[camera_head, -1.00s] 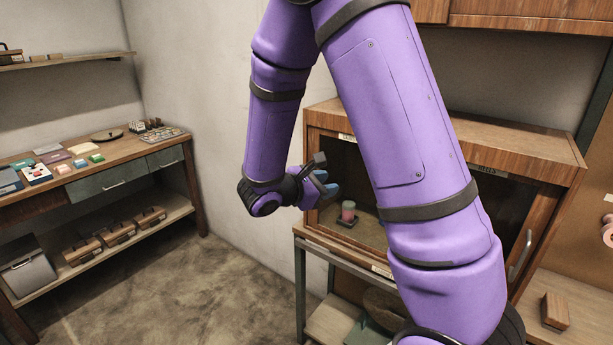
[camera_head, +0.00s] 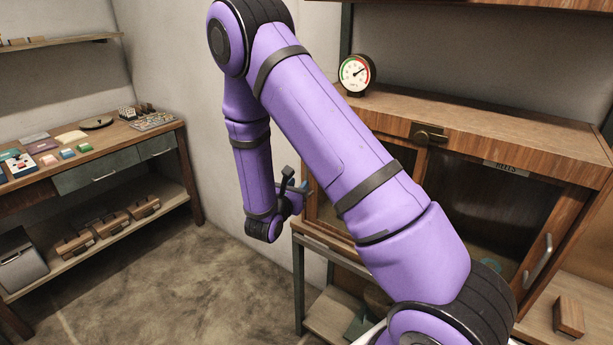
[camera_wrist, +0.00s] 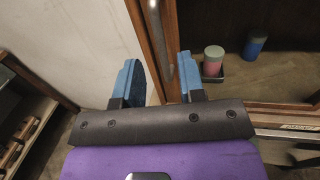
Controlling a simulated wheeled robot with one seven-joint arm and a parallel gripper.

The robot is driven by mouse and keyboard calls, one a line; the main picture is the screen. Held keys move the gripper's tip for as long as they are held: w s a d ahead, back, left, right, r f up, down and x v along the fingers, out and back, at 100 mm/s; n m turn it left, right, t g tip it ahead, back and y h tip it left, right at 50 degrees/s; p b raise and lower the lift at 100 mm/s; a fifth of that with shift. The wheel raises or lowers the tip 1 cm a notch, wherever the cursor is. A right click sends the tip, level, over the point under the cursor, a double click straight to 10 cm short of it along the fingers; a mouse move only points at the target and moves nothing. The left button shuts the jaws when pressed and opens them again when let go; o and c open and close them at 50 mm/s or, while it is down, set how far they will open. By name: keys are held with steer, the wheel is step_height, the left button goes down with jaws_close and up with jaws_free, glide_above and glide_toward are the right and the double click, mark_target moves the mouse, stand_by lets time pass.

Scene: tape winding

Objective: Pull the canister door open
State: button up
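The canister door is the left front of a wooden cabinet (camera_head: 480,128); my arm hides most of it in the head view. In the wrist view its wooden edge post (camera_wrist: 162,60) carries an upright metal handle (camera_wrist: 158,35). My gripper (camera_head: 293,188) is at the cabinet's left front edge. In the wrist view my gripper (camera_wrist: 158,82) is open, with blue fingers apart and the handle's lower end ahead between them, not gripped. Behind the door's dark pane stand a pink canister with a grey top (camera_wrist: 212,62) and a blue canister (camera_wrist: 256,46). The door looks shut.
The right door (camera_head: 480,190), labelled REELS, has its own handle (camera_head: 538,262). A dial gauge (camera_head: 356,74) stands on the cabinet top. A bare wall is left of the cabinet. A workbench (camera_head: 110,150) stands farther left, with open floor before it.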

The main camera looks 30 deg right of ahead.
steer(key=x, duration=0.6)
steer(key=shift+w+d, duration=0.1)
steer(key=shift+d, duration=0.05)
jaws_close()
